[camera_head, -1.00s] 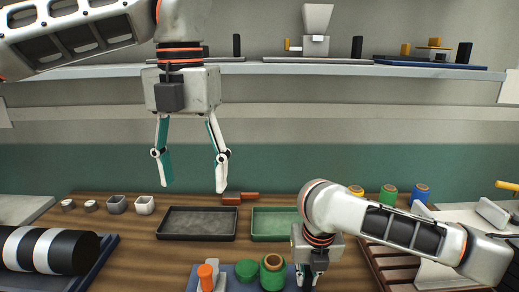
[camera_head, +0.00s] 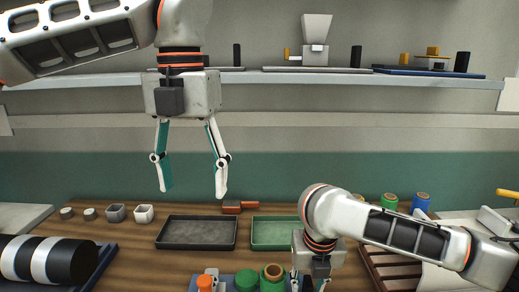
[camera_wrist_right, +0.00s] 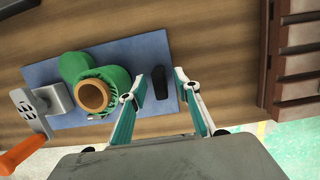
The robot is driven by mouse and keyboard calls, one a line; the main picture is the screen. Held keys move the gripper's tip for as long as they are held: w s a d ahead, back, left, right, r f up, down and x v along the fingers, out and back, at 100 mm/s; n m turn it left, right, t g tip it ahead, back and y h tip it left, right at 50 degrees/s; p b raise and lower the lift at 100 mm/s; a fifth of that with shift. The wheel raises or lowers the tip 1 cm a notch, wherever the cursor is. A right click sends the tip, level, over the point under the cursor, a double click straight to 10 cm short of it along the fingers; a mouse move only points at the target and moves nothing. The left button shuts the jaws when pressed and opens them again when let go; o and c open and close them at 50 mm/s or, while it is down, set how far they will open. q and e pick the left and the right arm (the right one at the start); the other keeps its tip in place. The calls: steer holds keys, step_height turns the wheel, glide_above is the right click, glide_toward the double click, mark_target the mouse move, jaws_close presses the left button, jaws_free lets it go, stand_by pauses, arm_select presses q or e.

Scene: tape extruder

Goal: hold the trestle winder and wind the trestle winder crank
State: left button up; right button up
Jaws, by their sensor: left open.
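The trestle winder is a blue base (camera_wrist_right: 45,72) with green rolls (camera_wrist_right: 92,85), a grey bracket and a black post (camera_wrist_right: 160,82). Its crank has a grey arm (camera_wrist_right: 28,108) and an orange handle (camera_wrist_right: 20,155), left in the right wrist view. In the head view, the winder (camera_head: 246,280) is cut off at the bottom edge. My right gripper (camera_wrist_right: 161,84) is open, its fingers on either side of the black post with gaps visible. It also shows in the head view (camera_head: 308,284). My left gripper (camera_head: 192,192) is open and empty, high above the table's left half.
A dark tray (camera_head: 197,247) and a green tray (camera_head: 262,246) lie behind the winder. A black-and-white striped roll (camera_head: 50,260) is at left. Small cups (camera_head: 116,212) stand behind it. A brown rack (camera_head: 375,262) is at right. A shelf (camera_head: 250,77) runs along the wall.

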arm_select(q)
steer(key=s+r+p, duration=0.2)
steer(key=r+p, duration=0.4)
steer(key=r, duration=0.4)
steer(key=s+r+t+p, duration=0.1)
steer(key=s+r+p, duration=0.1)
steer(key=r+p, duration=0.5)
step_height(320, 180, up, 3)
steer(key=shift+r+t, duration=0.15)
steer(key=shift+t, duration=0.15)
arm_select(e)
steer(key=w+v, duration=0.1)
steer(key=v, duration=1.7)
steer(key=shift+w+r, duration=0.3)
steer(key=shift+r, duration=0.25)
steer(key=shift+s, duration=0.1)
